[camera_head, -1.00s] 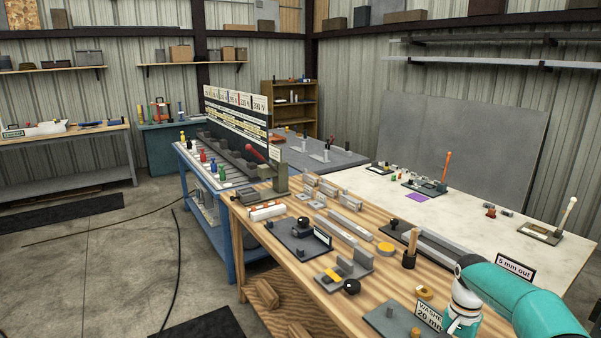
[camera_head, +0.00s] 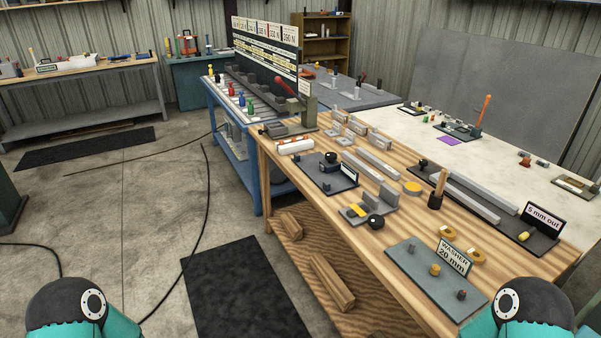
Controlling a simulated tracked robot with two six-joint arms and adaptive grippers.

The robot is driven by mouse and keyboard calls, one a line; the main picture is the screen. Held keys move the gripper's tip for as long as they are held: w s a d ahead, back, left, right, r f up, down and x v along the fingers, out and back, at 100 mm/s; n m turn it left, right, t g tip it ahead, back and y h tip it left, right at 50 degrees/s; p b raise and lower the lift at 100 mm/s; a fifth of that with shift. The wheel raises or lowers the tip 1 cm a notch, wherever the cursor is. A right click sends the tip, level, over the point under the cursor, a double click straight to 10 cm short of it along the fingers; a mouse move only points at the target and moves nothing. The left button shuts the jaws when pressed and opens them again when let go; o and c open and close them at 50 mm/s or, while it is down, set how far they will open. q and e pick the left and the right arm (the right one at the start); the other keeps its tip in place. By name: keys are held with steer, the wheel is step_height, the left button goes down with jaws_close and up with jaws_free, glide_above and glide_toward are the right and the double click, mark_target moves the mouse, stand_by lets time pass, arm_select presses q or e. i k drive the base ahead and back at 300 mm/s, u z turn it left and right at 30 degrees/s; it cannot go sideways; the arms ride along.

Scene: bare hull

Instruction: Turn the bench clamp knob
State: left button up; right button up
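A small grey clamp block (camera_head: 386,198) with upright jaws sits near the front edge of the wooden bench (camera_head: 300,217). A round black knob (camera_head: 376,221) is at its front right, and a yellow piece (camera_head: 356,210) lies at its left. Which way the knob is turned is too small to tell. Behind it, a dark plate (camera_head: 325,177) carries another black knob-like part (camera_head: 331,158) and a small label. Neither gripper is in view. Only rounded teal and dark parts of my arms show at the bottom left and bottom right corners, apart from the bench.
A grey plate with pegs (camera_head: 425,270) and a "WASHER 20 mm" sign (camera_head: 454,257) lie at the bench's near end. A wooden-handled tool (camera_head: 437,190) stands upright right of the clamp. Grey bars (camera_head: 372,163) lie behind it. A dark mat (camera_head: 247,290) covers open floor left of the bench.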

mark_target(377, 223)
steer(key=z, duration=1)
steer(key=k, duration=0.75)
steer(key=u, duration=0.65)
steer(key=i, duration=1)
